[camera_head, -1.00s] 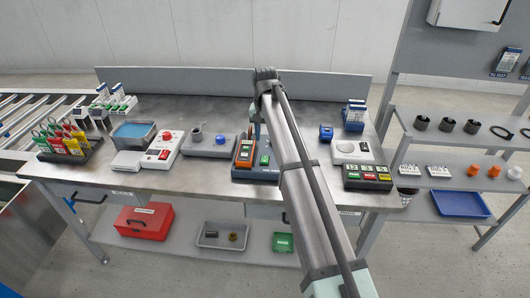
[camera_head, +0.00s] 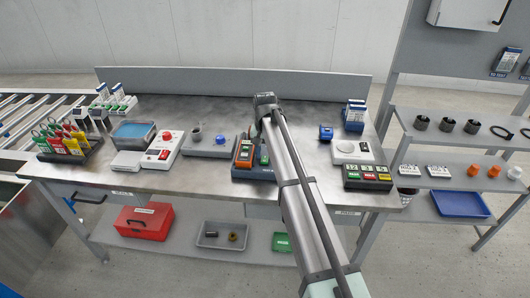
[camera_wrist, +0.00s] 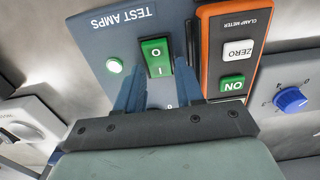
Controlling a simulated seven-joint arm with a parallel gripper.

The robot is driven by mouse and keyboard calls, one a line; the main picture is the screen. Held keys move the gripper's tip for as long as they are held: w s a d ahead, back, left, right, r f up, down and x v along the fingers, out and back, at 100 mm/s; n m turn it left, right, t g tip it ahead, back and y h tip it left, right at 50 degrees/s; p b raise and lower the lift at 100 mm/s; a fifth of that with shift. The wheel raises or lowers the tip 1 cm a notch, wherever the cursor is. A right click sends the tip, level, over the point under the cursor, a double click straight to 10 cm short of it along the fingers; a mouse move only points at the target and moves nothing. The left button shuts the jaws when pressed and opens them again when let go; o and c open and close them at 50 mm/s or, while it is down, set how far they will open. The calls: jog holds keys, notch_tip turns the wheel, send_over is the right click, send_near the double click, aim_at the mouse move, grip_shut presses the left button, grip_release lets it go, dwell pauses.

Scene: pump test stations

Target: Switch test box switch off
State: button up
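The test box (camera_wrist: 100,45) fills the middle of the wrist view, a blue-grey panel lettered TEST AMPS upside down. Its green rocker switch (camera_wrist: 156,57) carries O and I marks. I cannot tell whether the tips touch the panel. In the head view the test box (camera_head: 262,174) is on the bench, partly behind my arm, and the fingers are mostly hidden.
An orange clamp meter (camera_wrist: 231,55) stands right against the test box's switch panel. A unit with a blue knob (camera_wrist: 289,99) is to the right in the wrist view.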

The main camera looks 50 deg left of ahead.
grip_shut()
jog(key=shift+s+d+t+y, duration=0.35)
jog(key=shift+d+t+y, duration=0.05)
jog(key=shift+t+y, duration=0.2)
jog(key=shift+r+t+y, duration=0.1)
jog(key=shift+t+y, duration=0.5)
jog(key=shift+o, duration=0.4)
grip_release()
jog(key=shift+r, duration=0.1)
jog(key=v, duration=1.3)
jog(key=shift+r, duration=0.35)
